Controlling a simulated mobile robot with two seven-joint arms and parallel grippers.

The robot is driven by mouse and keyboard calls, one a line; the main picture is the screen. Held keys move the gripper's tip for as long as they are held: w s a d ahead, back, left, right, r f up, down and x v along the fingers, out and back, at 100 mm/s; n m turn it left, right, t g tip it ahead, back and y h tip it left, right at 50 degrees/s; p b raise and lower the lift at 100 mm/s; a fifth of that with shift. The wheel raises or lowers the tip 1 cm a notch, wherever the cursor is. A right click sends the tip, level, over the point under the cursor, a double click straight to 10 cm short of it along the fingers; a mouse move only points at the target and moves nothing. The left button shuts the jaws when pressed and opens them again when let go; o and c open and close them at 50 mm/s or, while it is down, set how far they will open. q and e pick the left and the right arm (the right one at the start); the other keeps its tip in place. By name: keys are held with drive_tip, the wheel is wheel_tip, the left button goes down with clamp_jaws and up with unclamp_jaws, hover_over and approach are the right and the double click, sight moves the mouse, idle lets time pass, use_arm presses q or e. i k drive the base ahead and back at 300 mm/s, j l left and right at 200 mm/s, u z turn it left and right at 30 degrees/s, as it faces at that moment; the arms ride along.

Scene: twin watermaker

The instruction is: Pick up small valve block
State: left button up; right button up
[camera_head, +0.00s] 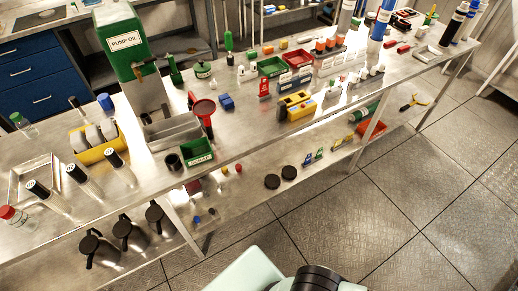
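I cannot tell for certain which item is the small valve block. A small blue block (226,102) lies on the steel bench, right of the red round-headed tool. A larger yellow block with dark openings (298,106) stands near the bench's front edge, with a blue part beside it. Both rest apart from any gripper. Neither of my grippers is in view; only a pale arm link and a dark joint of mine show at the bottom edge.
The steel bench (235,138) is crowded. A green pump oil container (122,45) stands at the left, with a green tray (197,152) near the front edge. A lower shelf holds dark jugs (130,232) and small parts. The tiled floor at right is clear.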

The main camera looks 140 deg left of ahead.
sight(206, 220)
drive_tip(key=u, duration=5.2)
